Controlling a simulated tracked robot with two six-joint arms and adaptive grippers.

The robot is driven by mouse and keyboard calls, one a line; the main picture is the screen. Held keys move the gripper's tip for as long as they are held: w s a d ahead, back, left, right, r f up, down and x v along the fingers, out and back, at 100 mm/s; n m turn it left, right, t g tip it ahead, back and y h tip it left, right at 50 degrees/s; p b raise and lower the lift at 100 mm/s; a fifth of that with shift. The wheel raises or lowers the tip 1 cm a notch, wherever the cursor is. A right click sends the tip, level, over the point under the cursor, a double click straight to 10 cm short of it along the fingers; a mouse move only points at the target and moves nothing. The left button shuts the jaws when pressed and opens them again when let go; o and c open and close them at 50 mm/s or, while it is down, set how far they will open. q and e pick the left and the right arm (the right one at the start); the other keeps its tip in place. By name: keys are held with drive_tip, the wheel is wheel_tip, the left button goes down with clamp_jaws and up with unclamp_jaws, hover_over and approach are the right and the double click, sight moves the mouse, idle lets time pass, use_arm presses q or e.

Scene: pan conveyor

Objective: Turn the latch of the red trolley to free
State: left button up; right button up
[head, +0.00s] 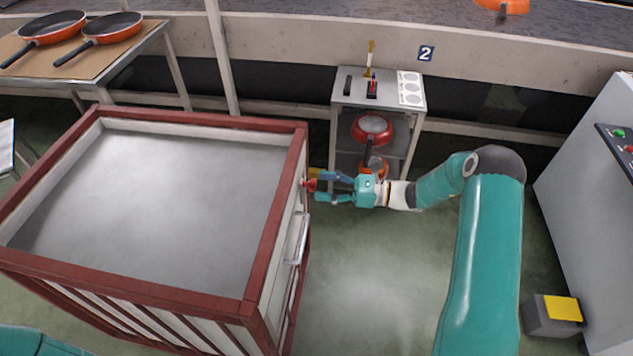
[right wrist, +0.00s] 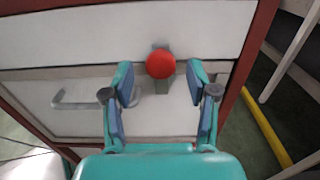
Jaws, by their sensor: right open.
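The red trolley (head: 278,219) is a large box with a dark red frame and pale panels, at the left of the head view. Its latch (right wrist: 160,64) has a round red knob on a grey plate on the trolley's side panel; the red knob also shows in the head view (head: 310,185). My right gripper (head: 318,187) is at that side of the trolley. In the right wrist view its open fingers (right wrist: 160,82) stand to either side of the knob, with a gap on both sides. My left gripper is not in view.
A metal handle (head: 298,240) sticks out from the same trolley side. A small metal stand (head: 343,100) with red pans is behind my right gripper. A grey cabinet (head: 590,160) stands at the right. A table with two pans (head: 112,28) is at the back left. Open floor lies right of the trolley.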

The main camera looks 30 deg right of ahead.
sight(313, 185)
drive_tip(key=shift+x, duration=1.65)
